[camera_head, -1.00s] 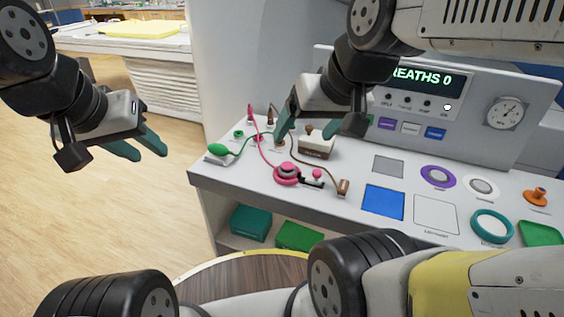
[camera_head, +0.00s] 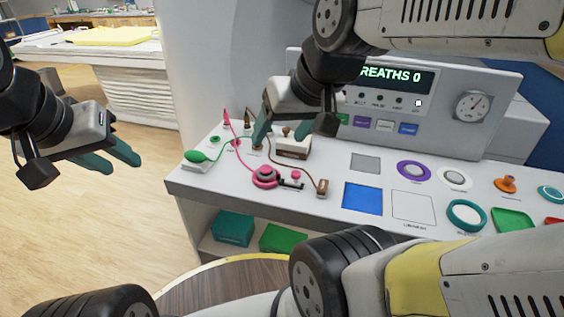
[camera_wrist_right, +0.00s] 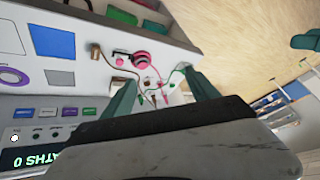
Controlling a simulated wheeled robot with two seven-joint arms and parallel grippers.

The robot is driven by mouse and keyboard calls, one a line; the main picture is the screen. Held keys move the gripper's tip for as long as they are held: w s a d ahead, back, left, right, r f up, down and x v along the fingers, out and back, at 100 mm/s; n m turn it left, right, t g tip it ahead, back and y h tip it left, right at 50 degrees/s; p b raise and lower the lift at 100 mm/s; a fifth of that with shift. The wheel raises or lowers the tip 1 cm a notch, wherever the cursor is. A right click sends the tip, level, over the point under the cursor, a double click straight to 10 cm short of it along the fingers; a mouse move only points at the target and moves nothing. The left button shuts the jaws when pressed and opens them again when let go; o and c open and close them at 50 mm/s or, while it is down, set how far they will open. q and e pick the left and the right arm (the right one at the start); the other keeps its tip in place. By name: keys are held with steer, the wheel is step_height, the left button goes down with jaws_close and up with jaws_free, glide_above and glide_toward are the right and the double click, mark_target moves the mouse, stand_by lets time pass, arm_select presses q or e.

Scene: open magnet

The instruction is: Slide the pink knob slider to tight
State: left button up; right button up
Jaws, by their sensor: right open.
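The pink knob slider (camera_head: 296,175) is a small pink knob on a short black track, on the white console top. It sits just right of a round pink dial (camera_head: 264,177). In the right wrist view the pink knob (camera_wrist_right: 120,60) shows near the top, beside the pink dial (camera_wrist_right: 141,58). My right gripper (camera_head: 262,138) is open over the back left of the console, behind and apart from the slider; its two green fingers also show in the right wrist view (camera_wrist_right: 162,95). My left gripper (camera_head: 118,160) is open and empty, off the console's left side. The tight mark cannot be read.
A green bulb (camera_head: 195,156) with a tube, a brown plug (camera_head: 322,187) on a cord and a white-and-brown block (camera_head: 293,147) are near the slider. A blue square (camera_head: 362,198) lies to its right. The display panel (camera_head: 400,95) stands behind.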

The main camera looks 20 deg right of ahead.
steer(key=shift+w+d, duration=0.15)
steer(key=shift+w, duration=0.05)
steer(key=c, duration=0.3)
steer(key=w+m, duration=0.1)
steer(key=w+d+m+g, duration=0.1)
steer(key=w, duration=0.1)
steer(key=w+d+m, duration=0.1)
steer(key=shift+w+d, duration=0.15)
steer(key=shift+w, duration=0.05)
jaws_close()
steer(key=w+d+f+m+g, duration=0.5)
steer(key=w+d+f+m, duration=0.8)
steer(key=w+d+f, duration=0.2)
steer(key=d, duration=0.2)
steer(key=shift+w+d+f+g+y, duration=0.3)
steer(key=shift+w+f+g, duration=0.1)
